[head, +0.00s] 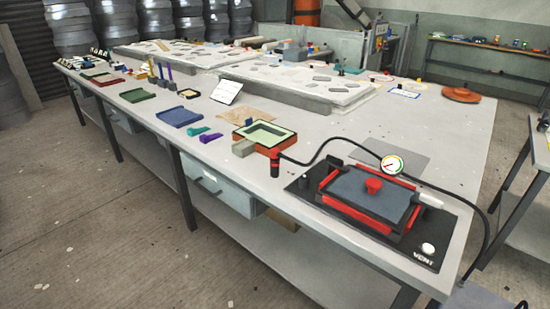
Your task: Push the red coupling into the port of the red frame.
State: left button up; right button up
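The red coupling (275,154), a small upright cylinder with a black lower part, stands near the front edge of the table, left of the black base board. A black hose (330,141) runs from its top. The red frame (350,211) lies on the black base board (303,188) at the table's right end, around a dark grey plate (368,200) with a red knob (373,185). A pale cylindrical piece (430,200) sticks out at its right side. I cannot make out which part is the port. The coupling is apart from the frame. Neither gripper is in view.
A round gauge (392,164) stands behind the frame. A white button (428,248) marked VENT is at the board's front right. An orange-rimmed tray (290,137) and a grey block (243,148) lie beside the coupling. The hose drops past the table's right edge.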

aim_at(275, 156)
jog(key=i+j, duration=1.2)
jog(key=z, duration=1.3)
jog(key=i+j, duration=0.05)
